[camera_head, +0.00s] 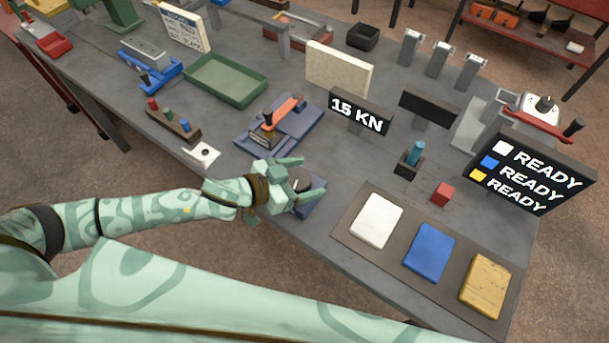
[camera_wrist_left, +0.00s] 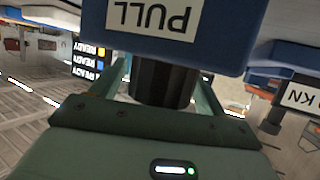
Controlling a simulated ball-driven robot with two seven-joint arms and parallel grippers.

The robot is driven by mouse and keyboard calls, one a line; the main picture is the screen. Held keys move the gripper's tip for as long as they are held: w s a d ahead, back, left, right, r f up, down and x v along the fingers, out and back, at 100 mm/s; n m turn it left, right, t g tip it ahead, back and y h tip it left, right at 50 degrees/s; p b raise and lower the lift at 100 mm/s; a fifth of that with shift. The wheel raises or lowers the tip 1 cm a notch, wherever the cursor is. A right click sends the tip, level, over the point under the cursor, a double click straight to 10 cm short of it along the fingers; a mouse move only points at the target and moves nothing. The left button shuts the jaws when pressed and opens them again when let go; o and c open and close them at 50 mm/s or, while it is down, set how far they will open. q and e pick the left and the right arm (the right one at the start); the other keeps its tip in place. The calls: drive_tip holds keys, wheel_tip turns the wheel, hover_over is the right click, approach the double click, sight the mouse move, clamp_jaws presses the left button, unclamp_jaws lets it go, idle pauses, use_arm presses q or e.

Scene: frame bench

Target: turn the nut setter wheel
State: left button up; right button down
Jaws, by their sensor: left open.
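A small blue device (camera_head: 311,208) sits near the front edge of the bench, partly hidden by my left gripper (camera_head: 307,178). In the left wrist view its blue block (camera_wrist_left: 175,52) bears an upside-down "PULL" label. A dark ribbed round knob (camera_wrist_left: 162,84), which looks like the setter wheel, sticks out from the block towards my palm. My left gripper is open, with one finger on each side of the knob. I cannot tell whether the fingers touch it. My right gripper is not in view.
A "15 KN" display (camera_head: 360,112) and a blue fixture with an orange lever (camera_head: 285,110) stand behind. A dark mat (camera_head: 357,235) with white, blue and yellow pads lies to the right. A "READY" board (camera_head: 530,172) is beyond. A wooden peg block (camera_head: 172,124) stands left.

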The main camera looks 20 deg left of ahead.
use_arm(q)
drive_tip(key=shift+w+d+f, duration=0.1)
drive_tip(key=shift+d, duration=0.05)
drive_tip(key=shift+c, duration=0.3)
drive_tip(key=c, duration=0.9)
drive_tip(key=shift+r+m+g+h+p, duration=0.35)
drive_tip(key=shift+m+g+h+p, duration=0.3)
drive_tip(key=shift+m+p, duration=0.35)
drive_tip(key=shift+d+f+m+g+h+p, duration=0.15)
drive_tip(key=shift+m+g+h+p, duration=0.45)
drive_tip(key=shift+m+g, duration=0.25)
drive_tip(key=shift+s+f+m+g+h, duration=0.15)
drive_tip(key=shift+s+m+g+h, duration=0.15)
drive_tip(key=shift+g, duration=0.2)
drive_tip(key=o, duration=1)
drive_tip(key=shift+c, duration=0.2)
